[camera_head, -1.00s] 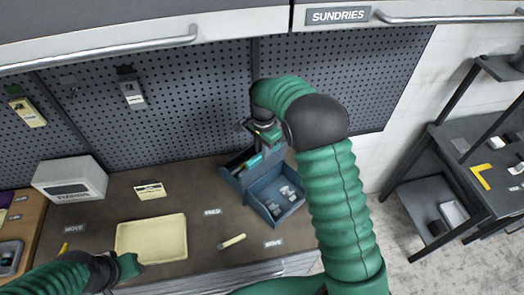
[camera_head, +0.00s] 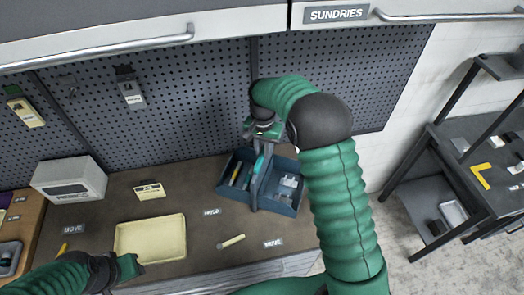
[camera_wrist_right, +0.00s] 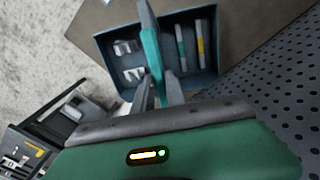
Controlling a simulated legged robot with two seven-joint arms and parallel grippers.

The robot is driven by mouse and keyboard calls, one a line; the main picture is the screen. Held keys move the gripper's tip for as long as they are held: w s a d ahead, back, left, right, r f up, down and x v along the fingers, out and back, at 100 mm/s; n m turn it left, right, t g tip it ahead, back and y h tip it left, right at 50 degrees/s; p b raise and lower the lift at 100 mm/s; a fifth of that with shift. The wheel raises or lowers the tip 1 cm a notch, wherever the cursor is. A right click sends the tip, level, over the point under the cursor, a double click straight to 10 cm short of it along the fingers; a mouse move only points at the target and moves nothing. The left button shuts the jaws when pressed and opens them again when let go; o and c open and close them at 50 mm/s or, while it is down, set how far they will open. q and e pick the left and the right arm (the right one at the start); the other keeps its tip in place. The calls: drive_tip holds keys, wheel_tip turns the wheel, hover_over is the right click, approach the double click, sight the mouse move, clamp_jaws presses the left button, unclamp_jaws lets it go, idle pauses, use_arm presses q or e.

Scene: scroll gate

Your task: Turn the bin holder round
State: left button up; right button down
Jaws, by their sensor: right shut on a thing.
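The bin holder (camera_head: 231,193) is a blue open bin with an upright grey handle plate across its middle. It stands on the brown bench below the pegboard. Slim pens or tools lie in its left side and small pale pieces in its right side. A teal strip shows by the plate. My right gripper (camera_head: 262,131) is shut on the top of the handle. In the right wrist view, the bin (camera_wrist_right: 118,77) lies beyond the fingers (camera_wrist_right: 165,92). My left gripper (camera_head: 134,268) is low at the left, near the tray; its jaws are unclear.
A cream tray (camera_head: 150,257), a white box (camera_head: 70,180), a yellow-and-black card (camera_head: 149,190) and a pale stick (camera_head: 230,242) are on the bench. The pegboard (camera_head: 190,110) stands close behind the bin holder. A dark shelf rack (camera_head: 440,150) is at the right.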

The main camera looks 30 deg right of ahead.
drive_tip(key=shift+w+d+r+n, duration=0.1)
drive_tip(key=shift+n, duration=1.55)
drive_tip(key=shift+w+d+r+n, duration=0.1)
drive_tip(key=shift+n, duration=4.95)
drive_tip(key=shift+n+p, duration=0.55)
drive_tip(key=shift+n, duration=2.35)
drive_tip(key=shift+f+n+p, duration=0.1)
drive_tip(key=shift+n+p, duration=0.25)
drive_tip(key=shift+n, duration=1.75)
drive_tip(key=shift+a+f+n, duration=0.1)
drive_tip(key=shift+n, duration=0.4)
drive_tip(key=c, duration=1.6)
unclamp_jaws()
drive_tip(key=shift+o, duration=1.2)
drive_tip(key=shift+w+f, duration=0.1)
drive_tip(key=shift+w, duration=0.05)
drive_tip(key=shift+a, duration=0.1)
